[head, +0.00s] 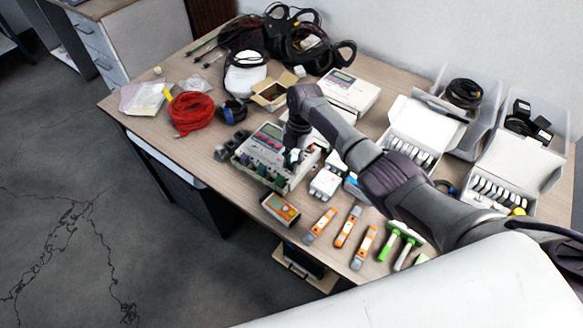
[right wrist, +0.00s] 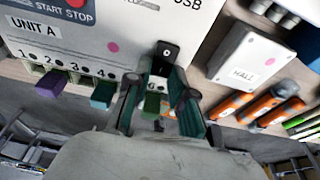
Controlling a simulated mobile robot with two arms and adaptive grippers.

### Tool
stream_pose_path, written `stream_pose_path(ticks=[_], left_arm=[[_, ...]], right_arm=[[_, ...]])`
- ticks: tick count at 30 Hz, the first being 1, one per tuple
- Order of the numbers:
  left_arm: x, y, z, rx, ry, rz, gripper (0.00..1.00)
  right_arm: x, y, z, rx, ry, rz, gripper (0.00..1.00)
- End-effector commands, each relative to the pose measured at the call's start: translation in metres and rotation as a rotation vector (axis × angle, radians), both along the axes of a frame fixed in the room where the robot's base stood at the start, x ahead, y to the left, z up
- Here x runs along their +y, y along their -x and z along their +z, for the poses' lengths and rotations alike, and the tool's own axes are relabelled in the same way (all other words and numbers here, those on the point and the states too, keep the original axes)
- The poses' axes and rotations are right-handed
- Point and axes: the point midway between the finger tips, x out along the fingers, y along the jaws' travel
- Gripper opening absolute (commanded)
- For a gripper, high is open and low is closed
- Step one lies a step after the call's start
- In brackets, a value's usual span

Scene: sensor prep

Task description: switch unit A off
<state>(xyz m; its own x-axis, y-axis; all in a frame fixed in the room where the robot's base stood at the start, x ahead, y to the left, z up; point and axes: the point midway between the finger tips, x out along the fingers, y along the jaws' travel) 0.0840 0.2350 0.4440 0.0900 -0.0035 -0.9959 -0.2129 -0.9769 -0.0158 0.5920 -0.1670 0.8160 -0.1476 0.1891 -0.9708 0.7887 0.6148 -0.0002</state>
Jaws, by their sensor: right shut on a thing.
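Unit A (head: 270,150), a white box with a small display and coloured buttons, sits on the table; its label and numbered ports show in the right wrist view (right wrist: 80,30). My right gripper (head: 294,157) reaches down to its right front corner. In the right wrist view its fingers (right wrist: 163,75) are closed around a small black upright part (right wrist: 167,52) on the unit's face, which looks like a switch; its on or off position cannot be told. A purple plug (right wrist: 50,84), a teal plug (right wrist: 102,95) and a green plug (right wrist: 153,104) sit along the port row. My left gripper is not in view.
A white HALL box (right wrist: 247,60) stands right of the unit. An orange meter (head: 281,209), orange-handled tools (head: 320,226) and green-handled tools (head: 395,240) lie along the front edge. A red cable coil (head: 191,112) lies left. Open white boxes (head: 420,125) stand right.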

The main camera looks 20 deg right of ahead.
Motion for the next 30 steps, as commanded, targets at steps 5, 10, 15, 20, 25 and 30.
stream_pose_path(ticks=[5,10,15,20,25,30], left_arm=[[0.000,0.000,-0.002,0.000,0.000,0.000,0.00],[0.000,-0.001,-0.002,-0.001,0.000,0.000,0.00],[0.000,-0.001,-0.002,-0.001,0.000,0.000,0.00],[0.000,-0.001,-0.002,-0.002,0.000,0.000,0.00],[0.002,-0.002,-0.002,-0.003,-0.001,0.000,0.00],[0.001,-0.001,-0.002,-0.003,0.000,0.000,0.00]], right_arm=[[-0.001,-0.001,0.001,0.009,-0.015,0.000,0.00],[-0.001,-0.001,0.002,0.008,-0.014,0.000,0.24],[-0.001,-0.001,0.001,0.008,-0.014,0.000,0.48],[-0.001,0.000,0.001,0.009,-0.013,0.000,0.48],[-0.002,-0.001,0.004,0.008,-0.013,0.000,0.48],[-0.007,-0.005,0.027,0.005,-0.013,0.001,0.48]])
